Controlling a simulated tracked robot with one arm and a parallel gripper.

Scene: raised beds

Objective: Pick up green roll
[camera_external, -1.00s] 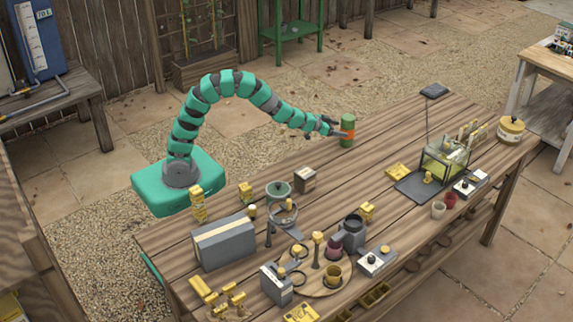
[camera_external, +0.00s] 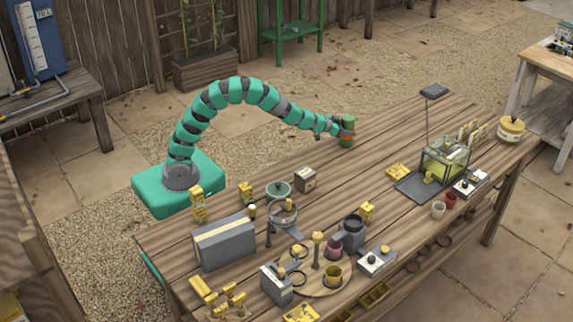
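The green roll (camera_external: 347,143) stands upright near the back edge of the wooden table, to the right of my arm's base. My gripper (camera_external: 346,133) is at the roll's mid height, with its fingers at the roll and one crossing its front. The roll's top and lower part show above and below the fingers. The far finger is mostly hidden, and I cannot tell whether the fingers press on the roll. The roll appears to rest on the table.
The tabletop around the roll is clear.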

